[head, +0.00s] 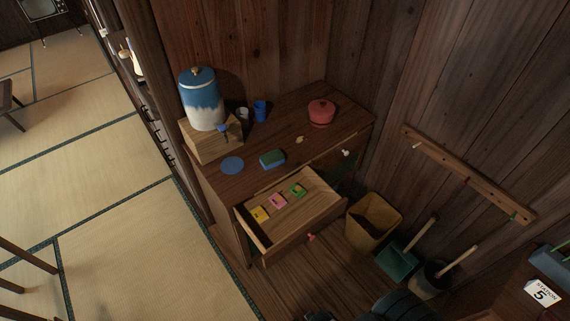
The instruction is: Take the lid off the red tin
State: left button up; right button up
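The red tin (321,115) stands upright on top of the wooden cabinet (345,123), toward its back right. It is round and squat, and its lid with a small knob sits on top. Neither of my grippers can be made out in the head view. A dark shape at the bottom edge may be part of my own body.
A blue-and-white dispenser (203,100) on a wooden block, blue cup (260,110), sponge (272,158) and blue disc (232,165) share the cabinet top. An open drawer (310,211) holding colored packets juts out front. A bin (374,222) and dustpan (398,262) stand right.

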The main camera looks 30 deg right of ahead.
aim_at(321, 108)
jog(key=z, duration=1.3)
